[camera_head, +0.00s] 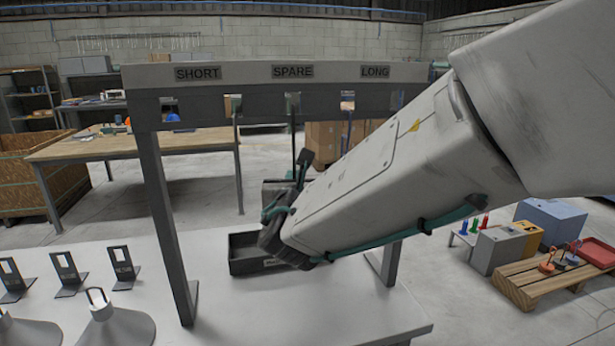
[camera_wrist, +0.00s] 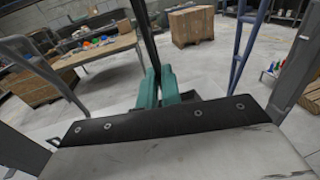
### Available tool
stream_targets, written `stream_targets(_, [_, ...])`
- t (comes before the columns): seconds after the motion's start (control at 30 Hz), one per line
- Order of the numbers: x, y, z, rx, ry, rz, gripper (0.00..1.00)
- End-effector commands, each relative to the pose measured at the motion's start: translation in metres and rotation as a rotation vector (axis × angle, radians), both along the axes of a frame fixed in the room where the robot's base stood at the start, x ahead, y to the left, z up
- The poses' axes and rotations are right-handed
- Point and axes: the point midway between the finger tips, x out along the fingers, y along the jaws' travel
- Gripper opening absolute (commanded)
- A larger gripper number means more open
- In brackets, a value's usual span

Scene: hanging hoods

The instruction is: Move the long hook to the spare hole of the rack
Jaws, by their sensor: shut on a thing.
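The rack (camera_head: 260,78) has labels SHORT, SPARE and LONG above a row of square holes. The rod also shows in the wrist view (camera_wrist: 148,40), between the teal fingers (camera_wrist: 158,88). Whether the hook's top rests in the hole is unclear. My arm hides part of the rack's right side.
Hoods (camera_head: 117,322) and dark label stands (camera_head: 68,272) are on the white table (camera_head: 230,315) at left. A dark bin (camera_head: 243,255) stands behind my gripper. The rack's left post (camera_head: 167,230) is close by.

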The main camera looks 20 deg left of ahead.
Motion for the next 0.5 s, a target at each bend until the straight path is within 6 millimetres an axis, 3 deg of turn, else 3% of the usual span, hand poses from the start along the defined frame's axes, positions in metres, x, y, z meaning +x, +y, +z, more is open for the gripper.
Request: stream_targets(0.5, [0.0001,0.0000,-0.0104,0.000,-0.001,-0.001,0.00])
